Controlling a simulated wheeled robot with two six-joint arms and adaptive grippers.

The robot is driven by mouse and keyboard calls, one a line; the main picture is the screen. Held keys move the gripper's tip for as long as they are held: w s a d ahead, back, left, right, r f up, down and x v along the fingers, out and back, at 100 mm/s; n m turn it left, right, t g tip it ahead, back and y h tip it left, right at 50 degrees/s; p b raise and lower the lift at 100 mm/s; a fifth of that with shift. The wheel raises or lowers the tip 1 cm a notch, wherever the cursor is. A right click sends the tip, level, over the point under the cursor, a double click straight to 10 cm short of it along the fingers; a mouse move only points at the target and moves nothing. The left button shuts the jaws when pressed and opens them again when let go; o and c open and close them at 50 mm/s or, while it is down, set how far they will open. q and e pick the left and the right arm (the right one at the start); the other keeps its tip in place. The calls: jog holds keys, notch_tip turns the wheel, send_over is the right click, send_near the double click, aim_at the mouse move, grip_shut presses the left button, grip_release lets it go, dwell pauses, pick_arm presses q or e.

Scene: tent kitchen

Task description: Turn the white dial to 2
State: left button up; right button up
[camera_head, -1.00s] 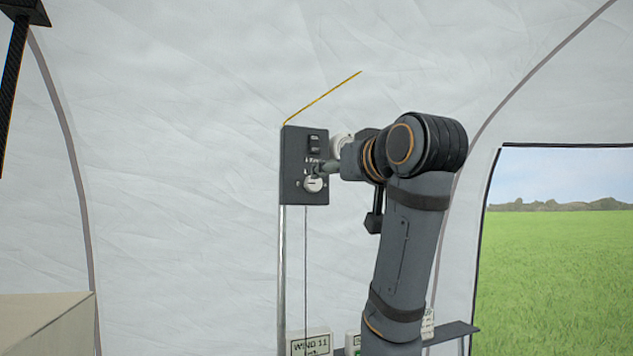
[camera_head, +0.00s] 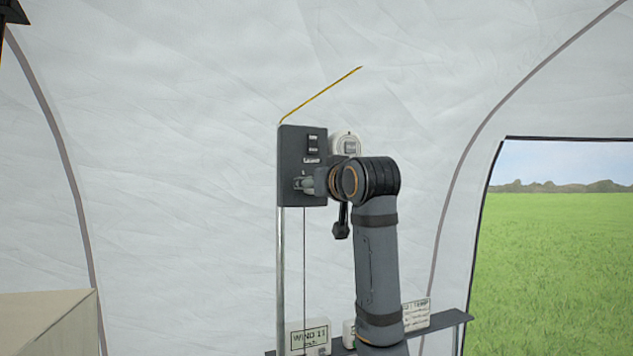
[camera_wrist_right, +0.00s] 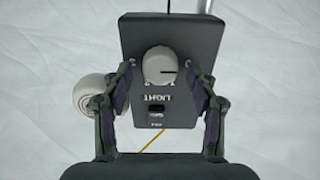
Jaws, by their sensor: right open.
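The white dial (camera_wrist_right: 158,66) is a round knob with a dark pointer line, on a dark grey panel (camera_head: 290,148). In the right wrist view the panel (camera_wrist_right: 177,36) shows the word LIGHT below the dial and appears upside down. My right gripper (camera_wrist_right: 166,72) is open, with one finger on each side of the dial; whether either finger touches it I cannot tell. In the head view my right gripper (camera_head: 301,184) is at the lower part of the panel and mostly hides the dial. My left gripper is not in view.
A second round white fitting (camera_head: 346,145) is on the tent wall right of the panel. A shelf (camera_head: 447,319) below holds a box marked WIND 11 (camera_head: 309,338) and a white card (camera_head: 416,314). A beige box edge (camera_head: 45,325) is at lower left.

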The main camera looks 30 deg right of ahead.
jog(key=shift+s, duration=0.1)
jog(key=c, duration=1.2)
jog(key=shift+o, duration=0.2)
jog(key=shift+d+f+m+b, duration=0.15)
jog(key=shift+m+b, duration=3.05)
jog(key=shift+m, duration=2.65)
jog(key=shift+f+m+b, duration=0.1)
jog(key=shift+m+b, duration=3.1)
jog(key=shift+m, duration=2.95)
jog(key=o, duration=1.2)
jog(key=shift+c, duration=0.2)
